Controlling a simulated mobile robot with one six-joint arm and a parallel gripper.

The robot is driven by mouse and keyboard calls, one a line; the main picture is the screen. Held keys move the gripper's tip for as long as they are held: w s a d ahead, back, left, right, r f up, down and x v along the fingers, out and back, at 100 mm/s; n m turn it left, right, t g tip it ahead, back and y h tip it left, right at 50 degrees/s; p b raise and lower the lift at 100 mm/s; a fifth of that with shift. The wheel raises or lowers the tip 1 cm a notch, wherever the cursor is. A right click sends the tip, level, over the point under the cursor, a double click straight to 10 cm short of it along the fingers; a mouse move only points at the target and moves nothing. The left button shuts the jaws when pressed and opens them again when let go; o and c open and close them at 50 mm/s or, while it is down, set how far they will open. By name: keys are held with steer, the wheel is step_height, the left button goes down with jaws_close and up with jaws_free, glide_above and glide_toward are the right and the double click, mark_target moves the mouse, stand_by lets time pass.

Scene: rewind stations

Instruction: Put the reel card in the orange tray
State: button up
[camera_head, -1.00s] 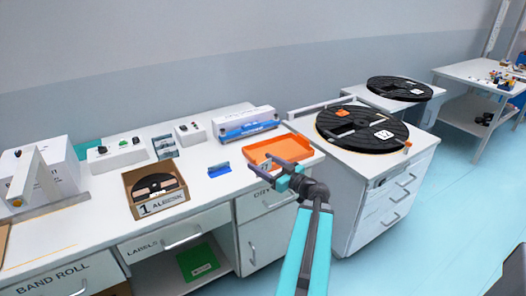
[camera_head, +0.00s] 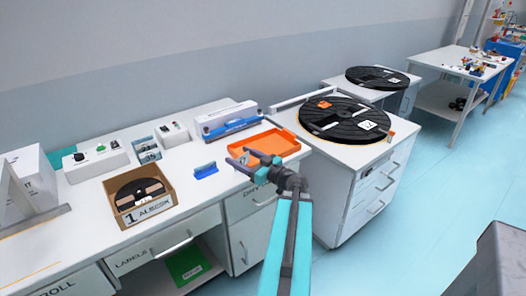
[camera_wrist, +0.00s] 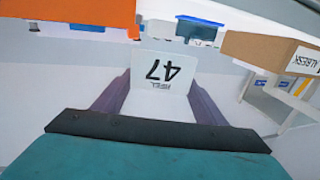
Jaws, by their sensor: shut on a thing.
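My gripper (camera_head: 242,157) is shut on the reel card (camera_wrist: 162,75), a white card marked 47 that stands up between the fingers in the wrist view. In the head view the card is too small to make out clearly. The orange tray (camera_head: 274,143) lies on the white bench at its right end. In the head view my gripper overlaps the tray's front left side, with its fingertips pointing left. In the wrist view the tray (camera_wrist: 70,10) fills the upper left, apart from the card.
A cardboard box (camera_head: 128,219) with a black reel stands left on the bench. A blue block (camera_head: 206,171) lies between box and tray. A blue-and-white carton (camera_head: 229,122) stands behind. Large black reels (camera_head: 345,118) lie on the right cabinets.

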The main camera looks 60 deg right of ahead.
steer(key=s+d+m+g+h+p, duration=0.1)
steer(key=s+d+m+h+p, duration=0.2)
steer(key=p, duration=0.6)
steer(key=shift+s+d+r+h+p, duration=0.15)
steer(key=shift+s+d+h+p, duration=0.15)
steer(key=shift+s+d+h, duration=0.6)
steer(key=shift+a+f+b, duration=0.1)
steer(key=shift+f+b, duration=0.15)
steer(key=shift+b, duration=0.6)
steer(key=b, duration=0.3)
steer(key=shift+w+d+f, duration=0.1)
steer(key=shift+w+d, duration=0.05)
steer(key=shift+d, duration=0.15)
steer(key=b, duration=0.4)
steer(key=d+b, duration=0.1)
steer(key=b, duration=0.3)
steer(key=shift+w+d+b, duration=0.2)
steer(key=shift+d+b, duration=0.1)
steer(key=shift+b, duration=0.1)
steer(key=shift+w+d+f+p, duration=0.15)
steer(key=shift+w+d+p, duration=0.55)
steer(key=shift+d, duration=1.25)
steer(key=shift+w+d+f+p, duration=0.1)
steer(key=shift+w+d+p, duration=0.65)
steer(key=shift+d, duration=1.25)
steer(key=shift+w+d+f+p, duration=0.15)
steer(key=shift+w+d+p, duration=0.55)
steer(key=shift+d, duration=1.25)
